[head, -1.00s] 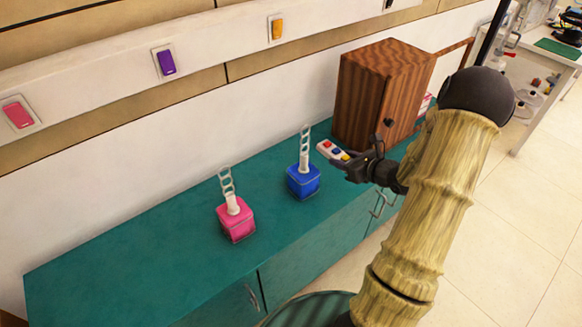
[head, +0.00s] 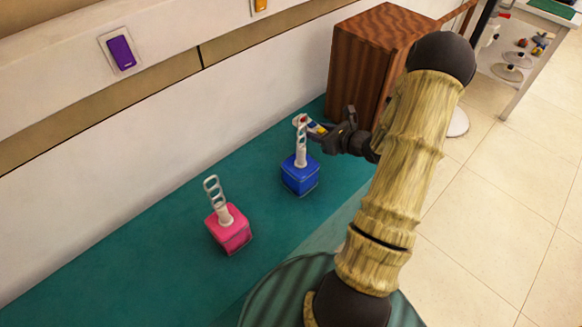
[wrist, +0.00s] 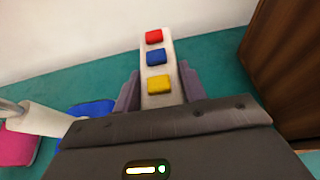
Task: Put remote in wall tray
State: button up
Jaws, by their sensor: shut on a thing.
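A white remote (head: 314,127) with red, blue and yellow buttons is held in my gripper (head: 327,134). It points away from the gripper, toward the wall, above the teal counter. In the wrist view the remote (wrist: 157,69) sits between the two purplish fingers (wrist: 160,92), which are shut on its near end. In the head view the remote is partly hidden behind the white ringed post of a blue block. I cannot make out a clear wall tray in these frames.
The blue block (head: 300,180) and a pink block (head: 231,236), each with a ringed post, stand on the teal counter (head: 150,225). A purple switch (head: 121,52) is on the wall. The left counter is clear.

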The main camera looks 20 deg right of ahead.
jog(key=shift+s, duration=0.2)
jog(key=shift+a+f, duration=0.1)
jog(key=shift+f, duration=0.05)
jog(key=b, duration=0.1)
send_over(318, 155)
jog(key=s+a, duration=0.1)
jog(key=s, duration=0.1)
jog(key=f, duration=0.5)
jog(key=shift+w+f, duration=0.25)
jog(key=shift+f, duration=0.15)
jog(key=shift+f+b, duration=0.5)
jog(key=shift+f, duration=1.4)
jog(key=shift+f, duration=0.2)
jog(key=o, duration=1.1)
jog(key=shift+c, duration=0.2)
